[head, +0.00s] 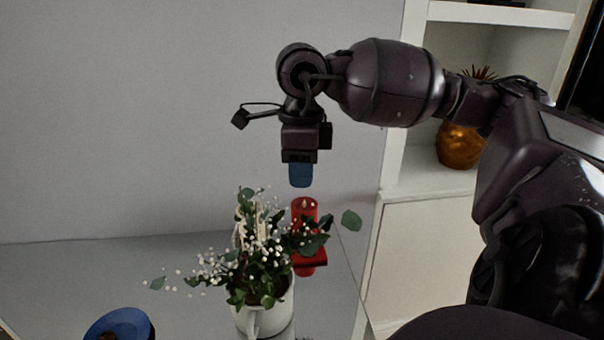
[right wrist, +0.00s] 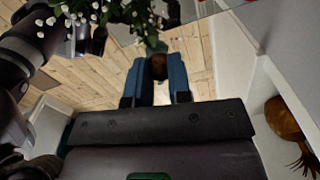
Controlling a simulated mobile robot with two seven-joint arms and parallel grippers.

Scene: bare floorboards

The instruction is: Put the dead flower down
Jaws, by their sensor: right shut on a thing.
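My right gripper (head: 301,176) hangs above and behind a white pitcher (head: 279,313) with green leaves and small white flowers (head: 262,255). In the right wrist view its two blue fingers (right wrist: 157,80) are shut on a small brown thing (right wrist: 159,66), which looks like the dead flower. In the head view the held thing is hidden or too small to make out. The leaves and white flowers also show at the top of the right wrist view (right wrist: 110,12). My left gripper is not in view.
A red candle-like object (head: 306,210) stands close behind the pitcher, below my right gripper. A blue bowl (head: 122,322) with something brown in it is at the lower left of the grey tabletop (head: 190,260). A copper vase (head: 459,146) sits on white shelving at right.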

